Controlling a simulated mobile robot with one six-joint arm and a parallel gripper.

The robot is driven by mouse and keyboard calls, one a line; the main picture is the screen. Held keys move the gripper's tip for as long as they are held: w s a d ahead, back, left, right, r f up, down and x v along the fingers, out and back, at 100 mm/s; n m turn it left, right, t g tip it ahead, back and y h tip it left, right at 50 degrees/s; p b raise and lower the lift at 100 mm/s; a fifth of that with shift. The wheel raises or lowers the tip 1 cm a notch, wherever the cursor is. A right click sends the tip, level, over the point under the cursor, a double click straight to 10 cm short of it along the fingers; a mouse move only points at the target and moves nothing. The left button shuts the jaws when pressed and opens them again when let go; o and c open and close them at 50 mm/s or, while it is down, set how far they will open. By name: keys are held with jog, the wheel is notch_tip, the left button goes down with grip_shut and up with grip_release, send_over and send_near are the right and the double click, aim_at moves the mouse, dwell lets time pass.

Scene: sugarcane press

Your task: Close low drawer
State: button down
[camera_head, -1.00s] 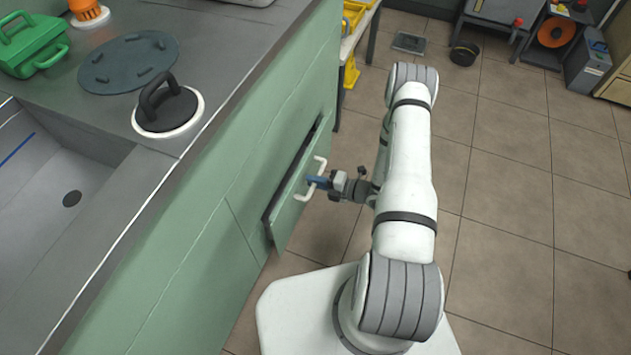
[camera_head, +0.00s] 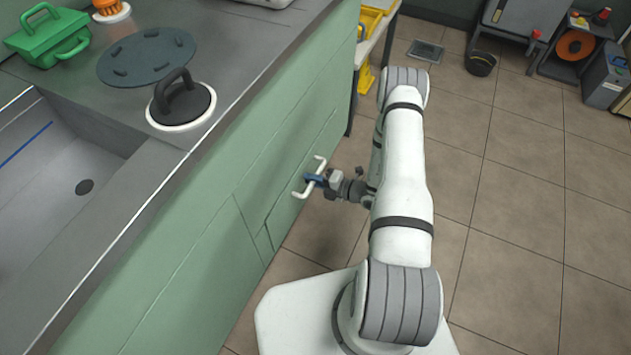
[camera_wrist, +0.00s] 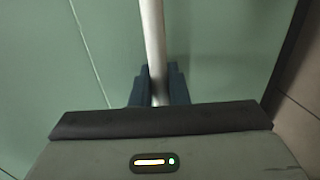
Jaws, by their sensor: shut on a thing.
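The low drawer (camera_head: 284,213) is a green front in the green cabinet side, and it sits flush or nearly flush with the face around it. Its white bar handle (camera_head: 318,167) stands out from the front. My gripper (camera_head: 314,181) is shut on the handle, with its blue fingertips around the bar. In the wrist view the handle (camera_wrist: 153,45) runs down between the two blue fingers (camera_wrist: 158,88), with the green drawer front (camera_wrist: 220,50) close behind. The drawer's inside is hidden.
The grey counter (camera_head: 235,45) above holds a sink (camera_head: 60,165), a green box (camera_head: 48,38) and a round lid with a dark handle (camera_head: 181,103). A table with yellow items (camera_head: 372,20) stands beyond the cabinet.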

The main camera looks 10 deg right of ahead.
jog(key=c, duration=1.5)
grip_release()
jog(key=shift+r, duration=0.1)
jog(key=p+v, duration=0.2)
jog(key=v, duration=0.5)
jog(key=shift+s+d, duration=0.25)
jog(key=shift+r, duration=0.1)
jog(key=s+a+r+n+g+p, duration=0.1)
jog(key=a+r+n+g+p, duration=0.25)
jog(key=r+n, duration=0.6)
jog(key=s+a+r+n+g+p, duration=0.2)
jog(key=r+n+g+p, duration=0.25)
jog(key=r, duration=1.05)
jog(key=s+a+r+n+g+p, duration=0.1)
jog(key=a+r+n+g+p, duration=0.2)
jog(key=r+n+p, duration=0.7)
jog(key=s+d+r+n+t+h+p, duration=0.1)
jog(key=s+r+n+h+p, duration=0.2)
jog(key=r+n, duration=0.3)
jog(key=s+d+r+n+t+h+p, duration=0.1)
jog(key=s+r+n+h+p, duration=0.2)
jog(key=r, duration=1.4)
jog(key=s+d+r+n+t+h+p, duration=0.1)
jog(key=s+r+n+h+p, duration=0.2)
jog(key=s+r+n+h, duration=0.3)
notch_tip(320, 180, up, 6)
jog(key=s+n, duration=0.2)
jog(key=n, duration=0.3)
jog(key=shift+t, duration=0.3)
